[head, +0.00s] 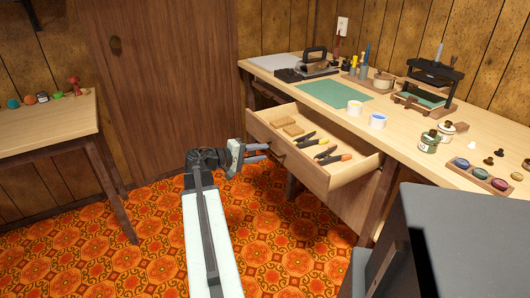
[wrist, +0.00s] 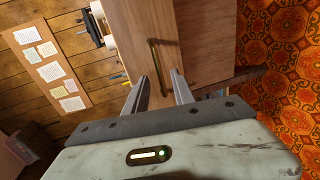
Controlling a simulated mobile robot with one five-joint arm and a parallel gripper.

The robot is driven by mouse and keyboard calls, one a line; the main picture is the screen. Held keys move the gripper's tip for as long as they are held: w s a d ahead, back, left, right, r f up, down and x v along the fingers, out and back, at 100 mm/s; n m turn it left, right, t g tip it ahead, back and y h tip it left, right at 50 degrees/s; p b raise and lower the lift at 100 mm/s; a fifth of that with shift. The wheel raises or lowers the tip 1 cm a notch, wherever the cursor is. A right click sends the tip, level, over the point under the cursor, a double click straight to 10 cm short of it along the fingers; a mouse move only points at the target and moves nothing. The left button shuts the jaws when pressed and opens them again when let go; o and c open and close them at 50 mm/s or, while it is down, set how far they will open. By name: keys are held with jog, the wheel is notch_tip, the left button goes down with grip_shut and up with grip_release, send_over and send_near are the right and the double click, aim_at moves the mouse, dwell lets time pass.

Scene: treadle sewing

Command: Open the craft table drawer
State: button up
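The craft table (head: 300,88) runs along the right wall in the head view. Its wooden drawer (head: 318,172) stands pulled out, with its inside showing. Two tan blocks (head: 287,127) and orange-and-black clamps (head: 325,153) lie in it. My gripper (head: 268,151) is at the left part of the drawer front, its fingers pointing at it. In the wrist view, the brass bar handle (wrist: 152,62) is on the drawer front. My open gripper (wrist: 160,80) has its fingers apart, and the handle's lower end appears between them. I cannot tell whether they touch it.
A green mat (head: 334,94), tape rolls (head: 378,121) and a small press (head: 430,86) are on the tabletop. A side table (head: 45,130) stands at the left. A dark box-like shape (head: 465,235) fills the lower right. The patterned carpet between the tables is clear.

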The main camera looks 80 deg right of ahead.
jog(key=v, duration=0.5)
jog(key=shift+w+a+p, duration=0.15)
jog(key=shift+a+p, duration=0.05)
jog(key=shift+p, duration=0.2)
jog(key=w+a+f+n+t+h, duration=0.1)
jog(key=w+a+f+n+t, duration=0.25)
jog(key=w+a, duration=0.85)
jog(key=w+a+f+n+t, duration=0.2)
jog(key=w+a+t, duration=0.35)
jog(key=w, duration=1.05)
jog(key=w+a+f+n+t+y, duration=0.15)
jog(key=w+a+f, duration=0.25)
jog(key=a, duration=0.6)
jog(key=w+a+f+n+y, duration=0.1)
jog(key=w+a+f+y, duration=0.2)
jog(key=a, duration=0.8)
jog(key=a+f+y, duration=0.3)
jog(key=a+y, duration=0.1)
jog(key=a, duration=0.8)
jog(key=a+f+y, duration=0.2)
jog(key=a+y, duration=0.2)
jog(key=a, duration=0.8)
notch_tip(320, 180, up, 35)
jog(key=p, duration=3.6)
jog(key=shift+s+d+n, duration=0.2)
jog(key=shift+s+n, duration=0.15)
jog(key=shift+n, duration=0.05)
